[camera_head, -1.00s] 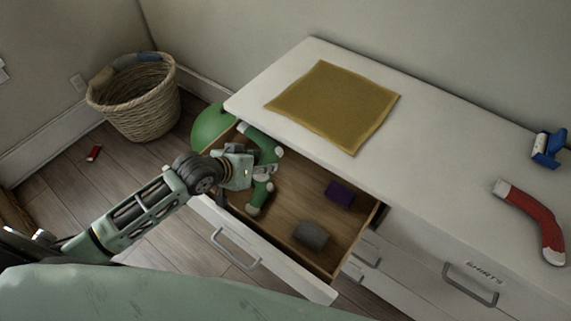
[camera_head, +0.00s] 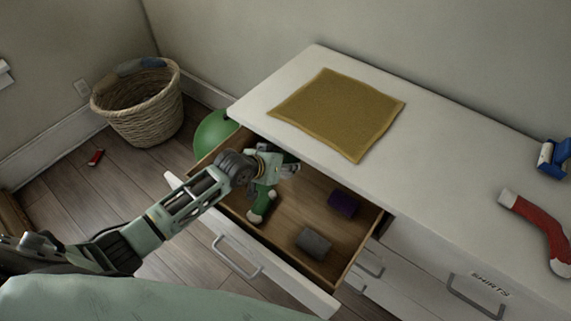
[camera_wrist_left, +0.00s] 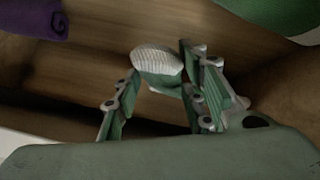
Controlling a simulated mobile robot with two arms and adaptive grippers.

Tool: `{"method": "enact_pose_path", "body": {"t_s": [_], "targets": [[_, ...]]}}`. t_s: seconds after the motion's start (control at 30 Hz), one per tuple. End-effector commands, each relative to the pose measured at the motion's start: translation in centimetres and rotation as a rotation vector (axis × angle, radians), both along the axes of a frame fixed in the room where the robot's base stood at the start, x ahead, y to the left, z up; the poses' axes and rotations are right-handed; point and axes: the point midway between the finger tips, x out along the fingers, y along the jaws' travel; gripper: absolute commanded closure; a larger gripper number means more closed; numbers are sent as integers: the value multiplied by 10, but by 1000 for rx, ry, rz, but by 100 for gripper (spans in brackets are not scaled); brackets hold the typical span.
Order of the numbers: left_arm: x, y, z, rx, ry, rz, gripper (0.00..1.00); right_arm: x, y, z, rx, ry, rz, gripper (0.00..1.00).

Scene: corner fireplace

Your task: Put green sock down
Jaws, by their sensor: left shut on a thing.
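My left gripper (camera_head: 284,170) reaches into the open top drawer (camera_head: 297,205). In the left wrist view the left gripper (camera_wrist_left: 158,82) is shut on a green sock with a white ribbed end (camera_wrist_left: 157,60), above the brown drawer floor. In the head view a green sock part with a white tip (camera_head: 263,201) shows below the gripper, near the drawer's front left. More dark green shows behind the gripper, mostly hidden; I cannot tell whether it is a separate sock. My right gripper is not in view.
A purple rolled sock (camera_head: 342,204) and a grey rolled one (camera_head: 313,244) lie in the drawer. On the white dresser top (camera_head: 419,139) are a mustard cloth (camera_head: 337,112), a red sock (camera_head: 540,228) and a blue-and-white object (camera_head: 553,157). A wicker basket (camera_head: 140,112) stands on the floor.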

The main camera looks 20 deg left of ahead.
Motion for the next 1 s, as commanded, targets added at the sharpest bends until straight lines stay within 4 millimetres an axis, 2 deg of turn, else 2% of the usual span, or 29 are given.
{"method": "enact_pose_path", "body": {"t_s": [0.47,0.5,0.7,1.0], "targets": [[0,0,-12,-1,0,1,77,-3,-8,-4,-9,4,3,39],[0,0,-12,-1,0,1,59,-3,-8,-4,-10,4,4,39],[0,0,-12,-1,0,1,42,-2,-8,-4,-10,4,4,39],[0,0,-11,-1,0,1,42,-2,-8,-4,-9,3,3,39]]}}
